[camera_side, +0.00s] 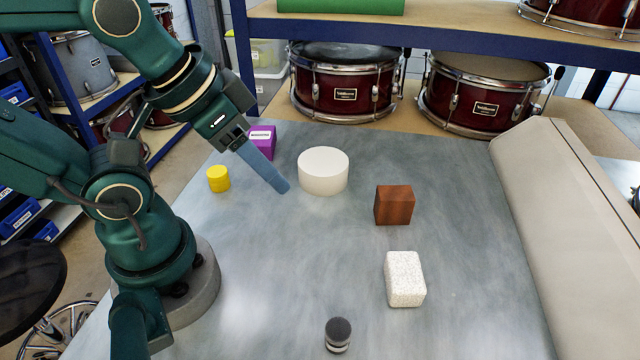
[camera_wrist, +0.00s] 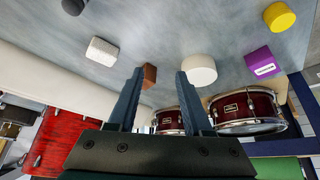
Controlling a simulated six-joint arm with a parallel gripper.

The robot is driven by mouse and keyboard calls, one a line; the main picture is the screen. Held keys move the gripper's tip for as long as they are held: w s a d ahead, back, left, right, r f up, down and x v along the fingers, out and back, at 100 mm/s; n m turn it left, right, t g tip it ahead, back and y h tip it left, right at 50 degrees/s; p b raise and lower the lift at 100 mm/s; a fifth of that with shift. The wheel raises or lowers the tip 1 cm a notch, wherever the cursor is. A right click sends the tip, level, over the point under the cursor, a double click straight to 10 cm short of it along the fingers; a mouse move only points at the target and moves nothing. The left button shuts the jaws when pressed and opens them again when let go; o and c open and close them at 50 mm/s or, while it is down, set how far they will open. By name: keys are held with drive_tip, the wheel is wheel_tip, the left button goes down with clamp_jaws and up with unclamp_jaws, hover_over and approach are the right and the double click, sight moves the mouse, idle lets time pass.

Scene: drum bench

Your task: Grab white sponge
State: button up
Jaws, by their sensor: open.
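The white sponge (camera_side: 404,279) is a speckled white block lying on the grey bench top, right of centre towards the front in the side view. It also shows in the wrist view (camera_wrist: 101,51) at the upper left. My gripper (camera_side: 281,187) is above the bench at the upper left in the side view, well away from the sponge, near the white cylinder. In the wrist view its two blue fingers (camera_wrist: 160,72) stand apart with nothing held between them.
A brown wooden block (camera_side: 394,205) lies behind the sponge. A dark grey knob-like piece (camera_side: 338,335) stands in front of it. A white cylinder (camera_side: 323,171), a yellow cylinder (camera_side: 218,179) and a purple box (camera_side: 262,141) are at the back left. A beige roll (camera_side: 570,230) borders the right side.

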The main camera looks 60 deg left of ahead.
drive_tip(key=o, duration=0.8)
drive_tip(key=n+g+h, duration=0.8)
drive_tip(key=n+h, duration=0.4)
drive_tip(key=n, duration=0.2)
hover_over(404, 266)
drive_tip(key=a, duration=0.3)
drive_tip(key=f, duration=0.2)
drive_tip(key=shift+n+g+h, duration=0.3)
drive_tip(key=shift+n+h, duration=0.3)
drive_tip(key=shift+n, duration=0.2)
drive_tip(key=f, duration=0.7)
drive_tip(key=shift+w+a+f, duration=0.15)
drive_tip(key=shift+w+a, duration=0.1)
drive_tip(key=shift+w, duration=0.15)
drive_tip(key=shift+f, duration=0.5)
wheel_tip(404, 266, down, 2)
drive_tip(key=shift+f, duration=0.15)
drive_tip(key=shift+x, duration=1.15)
drive_tip(key=shift+d+f, duration=0.25)
drive_tip(key=shift+d, duration=0.05)
